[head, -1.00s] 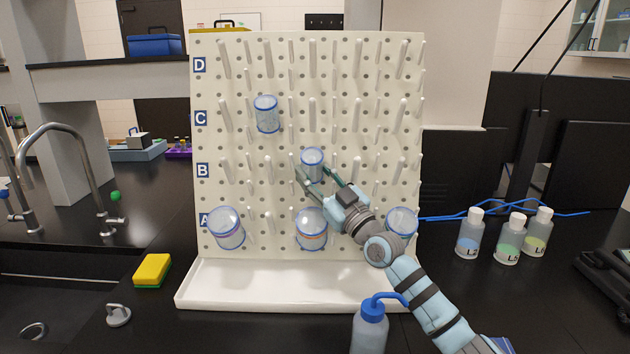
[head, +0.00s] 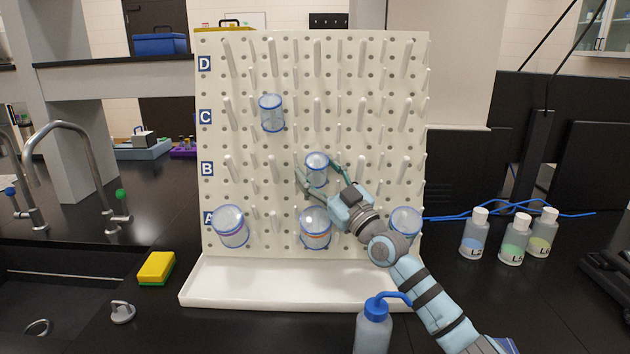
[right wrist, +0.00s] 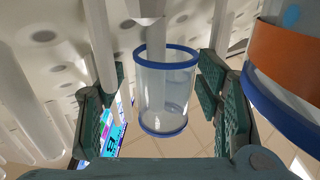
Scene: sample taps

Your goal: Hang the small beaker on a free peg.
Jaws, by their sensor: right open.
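A small clear beaker with blue rims (head: 317,174) hangs on a row B peg near the middle of the pegboard (head: 390,80). In the right wrist view the beaker (right wrist: 165,98) is between the fingers, with a peg at its upper end and gaps on both sides. My right gripper (head: 315,167) is open around it. A second small beaker (head: 272,114) hangs in row C, upper left. Free pegs show in rows D, C and B. My left gripper is not in view.
Larger beakers hang in row A at left (head: 230,228), middle (head: 315,230) and right (head: 405,222). A white tray (head: 290,288) lies below. A wash bottle (head: 374,332) stands in front.

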